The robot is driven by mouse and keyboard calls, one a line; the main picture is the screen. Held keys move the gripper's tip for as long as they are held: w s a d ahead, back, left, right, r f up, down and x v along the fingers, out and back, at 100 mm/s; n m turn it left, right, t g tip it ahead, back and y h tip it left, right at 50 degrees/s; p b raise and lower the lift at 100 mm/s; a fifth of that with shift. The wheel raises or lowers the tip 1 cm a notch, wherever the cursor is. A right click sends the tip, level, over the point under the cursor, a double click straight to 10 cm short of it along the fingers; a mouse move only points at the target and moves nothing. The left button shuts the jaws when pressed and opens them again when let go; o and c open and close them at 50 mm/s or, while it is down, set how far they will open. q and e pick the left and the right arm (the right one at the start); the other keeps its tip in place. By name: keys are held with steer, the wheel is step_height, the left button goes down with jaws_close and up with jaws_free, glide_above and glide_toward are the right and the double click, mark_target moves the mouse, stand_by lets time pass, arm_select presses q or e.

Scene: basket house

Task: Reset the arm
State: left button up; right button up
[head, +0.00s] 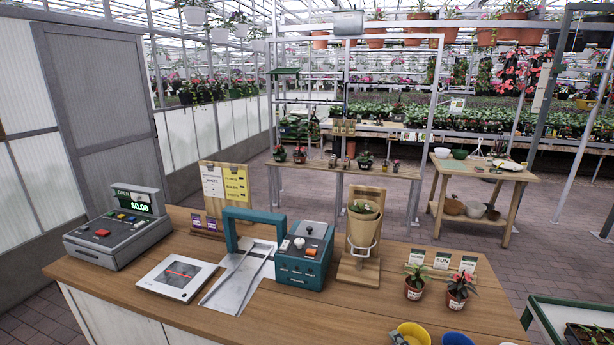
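Neither of my arms nor grippers shows in the head view. The wooden counter (330,313) spans the front of the view. On it stand a grey cash register (118,232) at the left, a flat white scanner plate (177,277), and a teal machine (305,255) with a teal arch and a metal tray (232,287). A wooden stand (358,270) holds a pot with a plant right of the machine.
Two small potted plants (457,290) stand before a row of sign cards (442,261). A yellow bowl (413,334) and a blue bowl (457,339) sit at the counter's front edge. A green-edged tray (545,322) is at the lower right. Brick floor (540,250) lies behind.

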steer(key=s+d+f+n+g+h, duration=0.1)
steer(key=s+f+n+g, duration=0.35)
steer(key=s+n, duration=0.4)
steer(key=s+d+f+n+g+h, duration=0.1)
steer(key=s+d+f+n+g, duration=0.15)
steer(key=s+n+g, duration=0.6)
steer(key=s+d+f+m+t+b, duration=0.1)
steer(key=s+f, duration=0.2)
steer(key=f, duration=1.3)
steer(key=s+d+f+m+t+b, duration=0.15)
steer(key=s+f, duration=0.25)
steer(key=f, duration=1.1)
arm_select(q)
steer(key=f, duration=0.1)
steer(key=s+f, duration=0.1)
steer(key=shift+s+a+f, duration=0.1)
steer(key=shift+s+f, duration=0.05)
steer(key=shift+f, duration=0.25)
arm_select(e)
steer(key=s+f+g, duration=0.1)
steer(key=s+f, duration=1.4)
steer(key=s, duration=0.2)
steer(key=shift+s+d+f, duration=0.2)
steer(key=shift+d, duration=0.05)
